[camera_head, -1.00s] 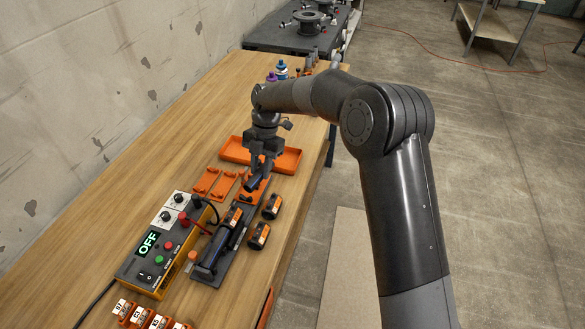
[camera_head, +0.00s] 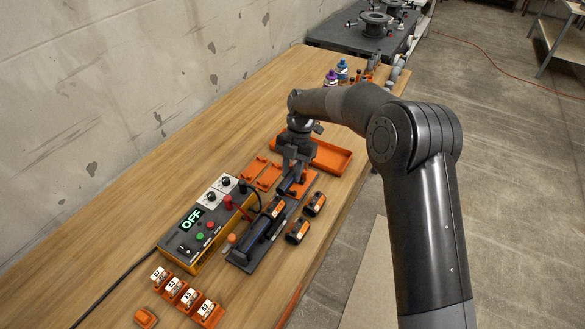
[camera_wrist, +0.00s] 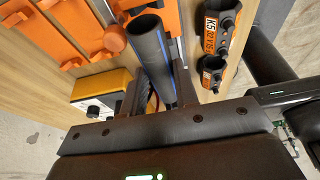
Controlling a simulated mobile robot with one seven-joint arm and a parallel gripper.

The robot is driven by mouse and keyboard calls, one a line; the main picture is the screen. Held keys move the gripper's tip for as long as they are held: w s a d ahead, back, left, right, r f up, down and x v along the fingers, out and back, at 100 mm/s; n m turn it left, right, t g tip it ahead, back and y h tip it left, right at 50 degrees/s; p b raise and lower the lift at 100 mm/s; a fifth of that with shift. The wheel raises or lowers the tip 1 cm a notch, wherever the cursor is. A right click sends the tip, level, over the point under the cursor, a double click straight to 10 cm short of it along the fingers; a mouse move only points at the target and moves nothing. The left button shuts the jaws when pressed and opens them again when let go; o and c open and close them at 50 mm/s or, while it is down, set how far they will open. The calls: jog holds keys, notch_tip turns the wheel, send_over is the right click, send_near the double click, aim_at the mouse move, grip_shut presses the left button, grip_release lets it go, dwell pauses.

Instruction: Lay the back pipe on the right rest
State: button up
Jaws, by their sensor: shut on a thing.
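My gripper (camera_head: 291,172) is shut on a short dark pipe with a blue stripe (camera_head: 285,188), which appears to be the back pipe. In the wrist view the pipe (camera_wrist: 152,60) runs away from the jaws, its open round end facing me. The gripper is over the far end of the dark welding fixture (camera_head: 243,259). Another dark pipe (camera_head: 256,231) lies in the fixture. Flat orange rests (camera_head: 268,177) lie just left of the gripper; they also show at upper left in the wrist view (camera_wrist: 62,40). I cannot tell whether the pipe touches anything below.
The control box reading OFF (camera_head: 203,232) stands left of the fixture. Two orange-black couplers (camera_head: 297,231) lie right of it. An orange tray (camera_head: 333,158) lies beyond the gripper. Several labelled orange blocks (camera_head: 188,297) stand in front. The left table area is clear.

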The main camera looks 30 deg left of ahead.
jog(key=shift+f, duration=0.4)
dwell(0.6)
jog(key=shift+f, duration=0.4)
jog(key=shift+f, duration=0.15)
jog(key=shift+f, duration=0.75)
jog(key=shift+f, duration=0.35)
dwell(0.5)
jog(key=o, duration=1)
jog(key=shift+o, duration=0.7)
jog(key=shift+r, duration=0.15)
